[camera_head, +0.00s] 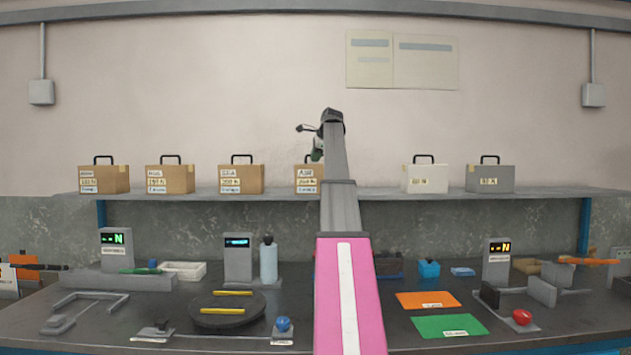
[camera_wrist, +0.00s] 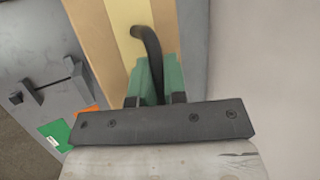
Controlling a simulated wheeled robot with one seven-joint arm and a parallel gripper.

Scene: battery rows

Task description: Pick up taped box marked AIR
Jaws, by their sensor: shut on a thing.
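The taped box marked AIR (camera_head: 305,181) is a brown carton with white labels, standing at shelf level, fourth from the left. My arm hides its right side in the head view. In the wrist view its brown top (camera_wrist: 100,40) carries a pale yellow tape strip and a black handle (camera_wrist: 148,45). My gripper (camera_wrist: 157,75) has green fingers closed on that handle, one on each side. In the head view my gripper (camera_head: 317,153) is just above the box, partly hidden by my arm. I cannot tell whether the box touches the shelf.
Three similar brown boxes (camera_head: 240,180) stand left on the shelf (camera_head: 380,194). A white case (camera_head: 425,179) and a grey case (camera_head: 490,179) stand right. The bench (camera_head: 230,330) below holds displays, a bottle (camera_head: 268,262), a turntable (camera_head: 226,312) and coloured mats (camera_head: 448,327).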

